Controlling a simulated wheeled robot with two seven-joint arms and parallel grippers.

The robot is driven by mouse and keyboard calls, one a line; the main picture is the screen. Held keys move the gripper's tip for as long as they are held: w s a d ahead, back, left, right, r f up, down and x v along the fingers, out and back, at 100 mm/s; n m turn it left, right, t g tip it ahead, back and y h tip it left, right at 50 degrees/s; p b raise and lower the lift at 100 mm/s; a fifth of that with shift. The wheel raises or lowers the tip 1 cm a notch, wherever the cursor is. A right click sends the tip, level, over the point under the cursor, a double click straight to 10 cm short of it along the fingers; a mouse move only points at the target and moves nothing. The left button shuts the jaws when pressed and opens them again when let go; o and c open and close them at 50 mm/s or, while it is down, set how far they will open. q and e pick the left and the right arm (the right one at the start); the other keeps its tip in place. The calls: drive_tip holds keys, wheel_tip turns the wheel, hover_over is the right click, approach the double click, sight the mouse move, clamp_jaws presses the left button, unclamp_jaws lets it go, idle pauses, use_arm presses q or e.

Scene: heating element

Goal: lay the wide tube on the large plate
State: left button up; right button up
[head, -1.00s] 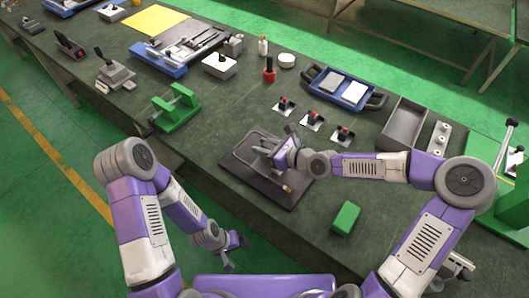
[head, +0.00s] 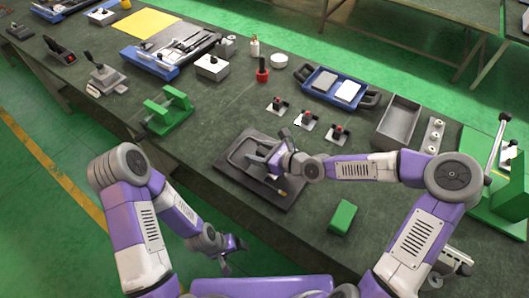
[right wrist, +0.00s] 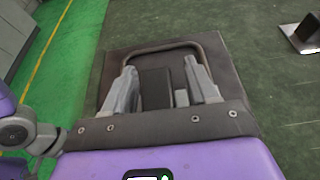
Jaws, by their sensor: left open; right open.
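The large plate (head: 240,178) is a dark flat slab on the bench near its front edge; it also shows in the right wrist view (right wrist: 231,77). The wide tube (right wrist: 135,51) is a dark U-shaped rod lying over this plate, its bend toward the far side. It shows in the head view too (head: 234,150), partly hidden by my right gripper. My right gripper (right wrist: 165,72) is open low over the plate, its fingers inside the tube's outline on either side of a dark block (right wrist: 156,88). My left gripper (head: 231,256) is open and empty, off the bench front.
A green block (head: 343,217) lies to the right of the plate. Several small switch-like parts (head: 307,121) stand behind it. A green clamp (head: 167,110) is at left, a blue tray (head: 336,88) at the back and a grey bin (head: 398,122) at right.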

drive_tip(key=p+v, duration=0.5)
drive_tip(key=v, duration=0.7)
drive_tip(key=shift+r, duration=0.15)
idle(0.3)
